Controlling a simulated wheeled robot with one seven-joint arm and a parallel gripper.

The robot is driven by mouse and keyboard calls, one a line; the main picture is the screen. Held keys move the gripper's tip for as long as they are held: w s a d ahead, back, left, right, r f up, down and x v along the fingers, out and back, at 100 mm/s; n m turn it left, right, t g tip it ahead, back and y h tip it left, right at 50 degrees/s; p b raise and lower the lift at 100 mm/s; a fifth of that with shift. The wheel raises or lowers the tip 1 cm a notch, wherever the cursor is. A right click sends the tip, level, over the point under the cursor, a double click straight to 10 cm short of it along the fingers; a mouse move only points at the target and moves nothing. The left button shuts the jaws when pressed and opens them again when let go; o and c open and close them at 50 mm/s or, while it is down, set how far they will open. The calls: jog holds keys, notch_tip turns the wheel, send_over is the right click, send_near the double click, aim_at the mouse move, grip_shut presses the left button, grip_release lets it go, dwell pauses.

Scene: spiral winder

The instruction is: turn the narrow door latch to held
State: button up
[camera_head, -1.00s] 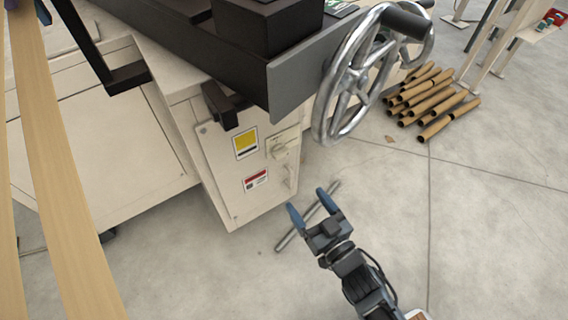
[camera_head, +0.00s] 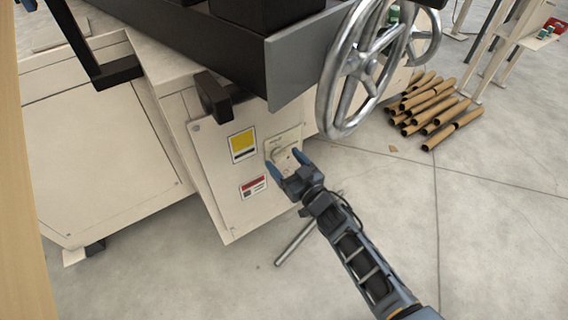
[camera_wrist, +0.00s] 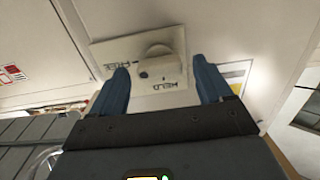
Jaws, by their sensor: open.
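The narrow door (camera_head: 228,205) is a cream panel on the end of the machine. Its latch (camera_head: 280,154) is a small cream knob on a pale plate. In the wrist view the latch (camera_wrist: 160,66) shows close up, on a plate (camera_wrist: 112,52) with the words FREE at left and HELD at lower right. My gripper (camera_head: 286,161) is open at the latch. In the wrist view my gripper's blue fingers (camera_wrist: 162,82) stand apart on either side of the latch; I cannot tell whether they touch it.
A chrome handwheel (camera_head: 352,75) hangs above and right of the door. A black handle (camera_head: 214,97) juts out at the door's upper left. A metal rod (camera_head: 295,243) lies below, partly behind my arm. Cardboard tubes (camera_head: 430,110) lie on the floor at right.

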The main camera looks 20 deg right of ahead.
jog(key=shift+w, duration=0.5)
jog(key=shift+a, duration=0.1)
jog(key=c, duration=1)
jog(key=shift+c, duration=0.2)
